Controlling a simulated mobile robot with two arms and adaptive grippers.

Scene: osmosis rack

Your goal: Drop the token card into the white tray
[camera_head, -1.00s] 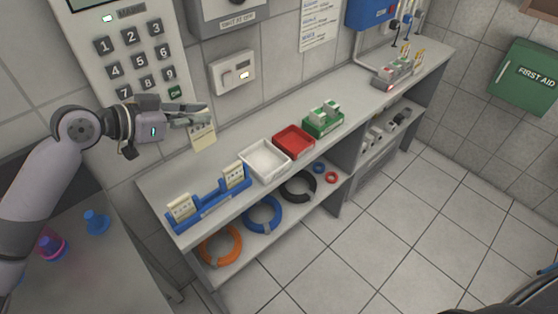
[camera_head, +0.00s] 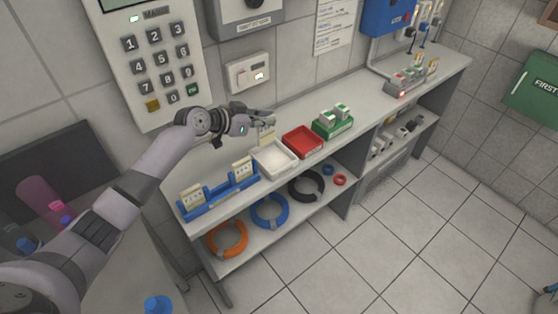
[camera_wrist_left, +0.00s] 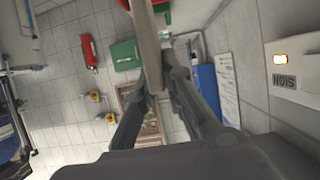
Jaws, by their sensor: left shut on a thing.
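A cream token card (camera_head: 267,137) hangs from my left gripper (camera_head: 266,119), which is shut on it. The card is upright, behind the white tray (camera_head: 287,169) and slightly above it in the head view. The tray is shallow and looks empty, on the bench top. In the left wrist view, the card (camera_wrist_left: 147,45) shows as a pale strip between the fingers (camera_wrist_left: 163,80). The tray cannot be made out there. My right gripper is out of view.
A blue rack (camera_head: 218,195) with cream cards stands left of the tray. A red tray (camera_head: 302,142) and a green holder (camera_head: 334,124) stand to its right. A wall keypad (camera_head: 155,65) and a switch box (camera_head: 248,74) are behind. Coloured rings lie on the lower shelf.

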